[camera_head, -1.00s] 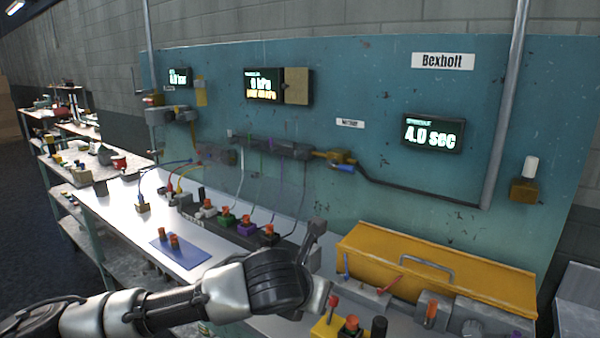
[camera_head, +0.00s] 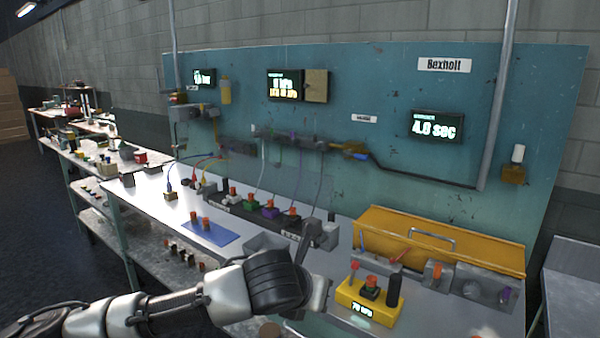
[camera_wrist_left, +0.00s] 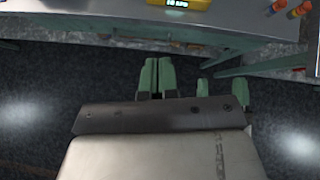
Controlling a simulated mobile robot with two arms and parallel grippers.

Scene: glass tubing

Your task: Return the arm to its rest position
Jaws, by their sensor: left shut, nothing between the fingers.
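My left arm (camera_head: 150,310) comes in from the lower left of the head view, its black wrist joint (camera_head: 275,280) in front of the bench's near edge. In the left wrist view my left gripper (camera_wrist_left: 157,78) shows two green fingers side by side, shut with nothing between them. It is over dark floor, apart from the bench edge at the top of that view. The fingertips are hard to make out in the head view.
The white bench (camera_head: 140,195) carries a yellow device (camera_head: 370,313) with a lit display, a blue mat (camera_head: 212,233), a black rail of coloured blocks (camera_head: 240,212) and a yellow case (camera_head: 385,222). A teal panel (camera_head: 400,90) stands behind. Open floor (camera_head: 50,235) lies left.

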